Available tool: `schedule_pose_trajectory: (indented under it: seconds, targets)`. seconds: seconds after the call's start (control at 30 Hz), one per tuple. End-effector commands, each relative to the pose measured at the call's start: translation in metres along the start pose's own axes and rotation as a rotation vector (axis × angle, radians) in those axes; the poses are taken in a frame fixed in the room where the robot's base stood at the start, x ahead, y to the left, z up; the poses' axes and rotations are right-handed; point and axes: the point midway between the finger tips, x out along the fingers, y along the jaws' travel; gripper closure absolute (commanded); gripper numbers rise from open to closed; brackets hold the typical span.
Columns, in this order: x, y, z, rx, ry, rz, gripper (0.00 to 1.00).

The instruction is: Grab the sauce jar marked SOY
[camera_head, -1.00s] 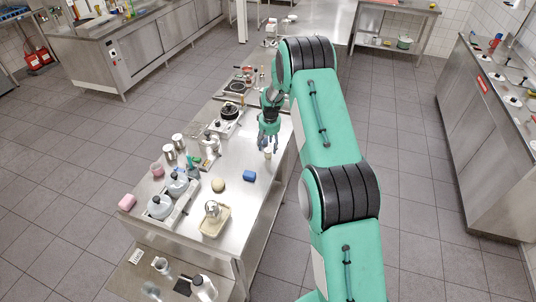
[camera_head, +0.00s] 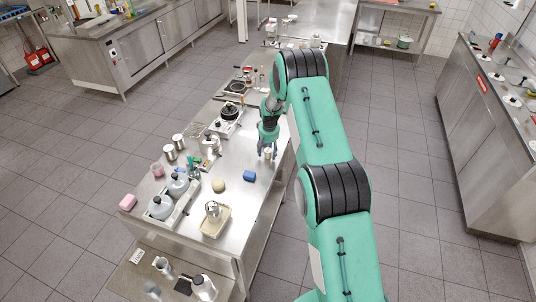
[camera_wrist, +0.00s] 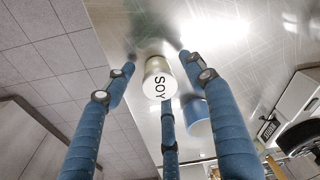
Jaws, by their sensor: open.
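The sauce jar marked SOY (camera_wrist: 156,82) stands on the steel table (camera_head: 235,165), its white lettered face toward the wrist camera. In the head view the jar (camera_head: 267,155) is a small pale shape under the fingers, near the table's right edge. My gripper (camera_head: 267,150) is open, pointing down over the jar. In the wrist view its blue fingers (camera_wrist: 155,75) spread around the jar, one on each side and one below it in the picture. I see no clear contact with the jar.
A round tan item (camera_head: 218,185) and a tray (camera_head: 215,222) are nearer. A burner with a black pot (camera_head: 229,112) stands to the left.

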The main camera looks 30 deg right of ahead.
Motion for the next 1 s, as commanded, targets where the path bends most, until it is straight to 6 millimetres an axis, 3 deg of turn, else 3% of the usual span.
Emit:
schedule_pose_trajectory:
  seconds: [0.5, 0.53, 0.77, 1.0]
  targets:
    - [0.0006, 0.0, 0.0005, 0.0, -0.001, 0.0, 0.45]
    - [0.0006, 0.0, 0.0005, 0.0, -0.001, 0.0, 0.47]
    - [0.0007, 0.0, 0.0006, 0.0, -0.001, 0.0, 0.93]
    - [0.0005, 0.0, 0.0004, 0.0, -0.001, 0.0, 0.96]
